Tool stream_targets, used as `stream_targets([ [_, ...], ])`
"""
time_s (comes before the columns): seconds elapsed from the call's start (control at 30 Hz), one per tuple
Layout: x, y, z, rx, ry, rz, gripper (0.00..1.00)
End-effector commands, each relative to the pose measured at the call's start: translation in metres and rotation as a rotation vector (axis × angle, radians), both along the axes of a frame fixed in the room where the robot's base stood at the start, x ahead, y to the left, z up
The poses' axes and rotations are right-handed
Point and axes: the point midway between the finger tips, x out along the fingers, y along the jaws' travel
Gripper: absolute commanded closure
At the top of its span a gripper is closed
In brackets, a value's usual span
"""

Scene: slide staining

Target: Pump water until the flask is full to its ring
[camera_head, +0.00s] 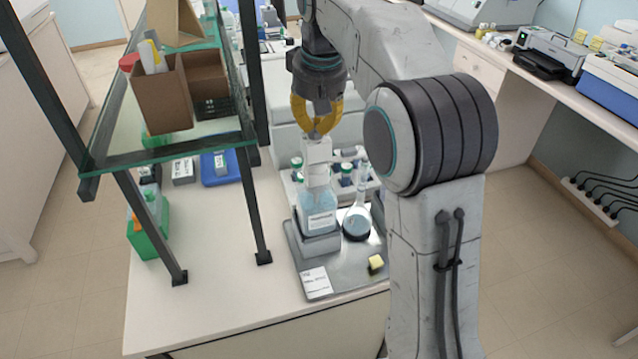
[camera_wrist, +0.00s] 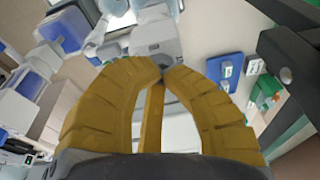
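My gripper (camera_head: 317,135) has yellow fingers that point down, with their tips at the top of the white pump head (camera_head: 317,152). In the wrist view my gripper (camera_wrist: 165,72) has its fingertips together, with nothing visible between them. The pump head sits on an upright dispenser bottle (camera_head: 318,212) of pale blue liquid with a white label. The flask (camera_head: 356,222) stands just right of the bottle, round-bodied with a narrow neck. Bluish liquid shows in its bulb; the exact level and the ring are too small to tell. The pump head's outlet reaches right, toward the flask's neck.
Bottle and flask stand on a grey tray (camera_head: 345,275) with a label card (camera_head: 316,283) and a yellow block (camera_head: 376,263). A rack with green-capped vials (camera_head: 346,170) is behind. A glass shelf (camera_head: 112,135) on dark posts stands left, holding cardboard boxes (camera_head: 162,98).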

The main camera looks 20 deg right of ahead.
Motion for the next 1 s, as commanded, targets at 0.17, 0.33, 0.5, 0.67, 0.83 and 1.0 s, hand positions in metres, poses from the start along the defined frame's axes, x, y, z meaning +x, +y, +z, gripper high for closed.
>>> stream_targets([
  [0.17,0.0,0.0,-0.003,0.0,0.007,0.001,1.0],
  [0.33,-0.001,0.0,-0.001,0.0,0.007,0.001,1.0],
  [0.5,0.0,0.0,0.006,0.0,0.007,0.001,1.0],
  [0.67,0.0,0.0,0.016,0.0,0.006,0.001,1.0],
  [0.83,0.0,0.0,0.027,0.0,0.005,0.001,1.0],
  [1.0,0.0,0.0,0.037,0.0,0.004,0.0,1.0],
])
